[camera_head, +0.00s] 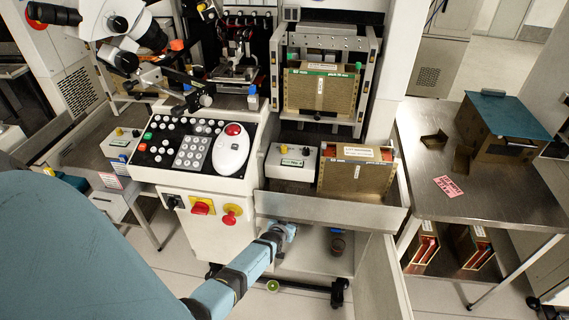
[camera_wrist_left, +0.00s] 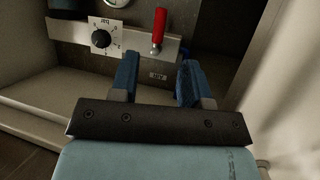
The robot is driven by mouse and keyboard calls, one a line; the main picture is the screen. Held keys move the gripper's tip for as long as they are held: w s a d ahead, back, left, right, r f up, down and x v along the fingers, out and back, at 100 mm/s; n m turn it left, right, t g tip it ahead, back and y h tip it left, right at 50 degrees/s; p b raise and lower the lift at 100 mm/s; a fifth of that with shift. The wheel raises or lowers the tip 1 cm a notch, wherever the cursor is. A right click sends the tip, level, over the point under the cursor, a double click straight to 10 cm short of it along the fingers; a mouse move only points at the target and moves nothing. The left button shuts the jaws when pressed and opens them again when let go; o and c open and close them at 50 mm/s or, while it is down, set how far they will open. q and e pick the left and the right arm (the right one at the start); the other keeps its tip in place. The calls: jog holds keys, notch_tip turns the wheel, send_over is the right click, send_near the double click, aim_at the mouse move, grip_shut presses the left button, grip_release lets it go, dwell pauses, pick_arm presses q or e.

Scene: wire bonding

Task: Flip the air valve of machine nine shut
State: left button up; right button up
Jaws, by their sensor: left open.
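The red valve lever (camera_wrist_left: 159,25) stands nearly upright on a pale metal strip (camera_wrist_left: 70,30) in the left wrist view. A small printed label (camera_wrist_left: 158,76) sits below it. My left gripper (camera_wrist_left: 158,66) is open and empty, with its blue fingers apart, one to each side below the lever. The lever lies ahead of the fingertips, and I see no contact. In the head view my left gripper (camera_head: 285,231) reaches low under the front shelf of the machine, where the lever is hidden. My right gripper is not in view.
Left of the lever is a black dial knob (camera_wrist_left: 101,39), with part of a gauge (camera_wrist_left: 117,3) above. A pale panel borders the right side. In the head view, a control panel (camera_head: 195,145) and a shelf tray (camera_head: 330,210) stand above my left gripper.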

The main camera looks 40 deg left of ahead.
pick_arm(q)
jog(key=p+v, duration=0.1)
jog(key=v, duration=0.3)
jog(key=shift+s+r, duration=0.1)
jog(key=shift+s, duration=0.3)
